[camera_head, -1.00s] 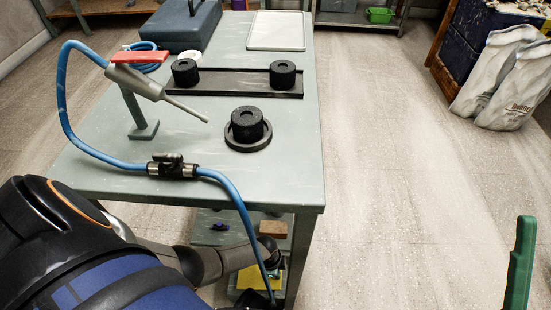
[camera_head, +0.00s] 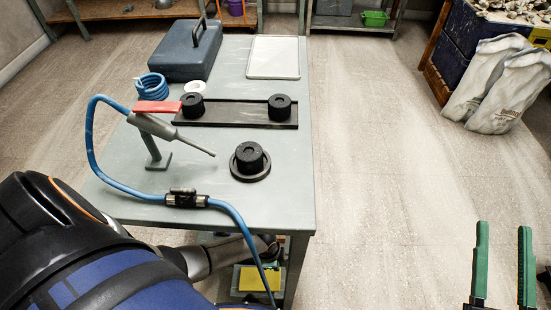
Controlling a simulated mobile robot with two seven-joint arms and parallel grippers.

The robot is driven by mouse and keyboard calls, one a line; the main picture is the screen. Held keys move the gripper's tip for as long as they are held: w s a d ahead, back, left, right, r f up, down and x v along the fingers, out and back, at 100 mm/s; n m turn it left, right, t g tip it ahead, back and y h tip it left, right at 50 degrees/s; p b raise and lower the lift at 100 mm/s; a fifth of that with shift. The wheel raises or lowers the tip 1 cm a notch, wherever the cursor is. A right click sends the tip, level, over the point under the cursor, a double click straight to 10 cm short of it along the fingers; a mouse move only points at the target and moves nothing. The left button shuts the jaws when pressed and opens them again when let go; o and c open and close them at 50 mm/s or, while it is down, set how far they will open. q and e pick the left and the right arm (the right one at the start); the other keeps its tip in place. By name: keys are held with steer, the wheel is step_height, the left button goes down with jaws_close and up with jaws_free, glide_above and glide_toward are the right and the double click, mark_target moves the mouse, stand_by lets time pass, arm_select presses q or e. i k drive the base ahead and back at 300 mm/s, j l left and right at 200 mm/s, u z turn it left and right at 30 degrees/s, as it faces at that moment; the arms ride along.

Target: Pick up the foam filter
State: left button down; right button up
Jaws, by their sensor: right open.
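A black foam filter (camera_head: 249,156), a short cylinder with a hollow in its top, sits upright on a round black dish (camera_head: 251,176) near the table's middle. Two similar black cylinders stand on a long black tray behind it, a left one (camera_head: 192,107) and a right one (camera_head: 279,108). My right gripper (camera_head: 503,227) shows two green fingers spread apart at the lower right. It is open and empty, over the floor and well to the right of the table. My left arm enters at lower left, and its gripper does not show.
The grey table (camera_head: 285,205) carries a blow gun (camera_head: 155,127) on a stand, with a blue hose (camera_head: 91,150) looping past its front edge. A blue-grey case (camera_head: 180,55), a white ring and a pale flat tray (camera_head: 273,57) lie behind. Sacks (camera_head: 508,85) stand at right.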

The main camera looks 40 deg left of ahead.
mark_target(249, 155)
steer(key=k, duration=1)
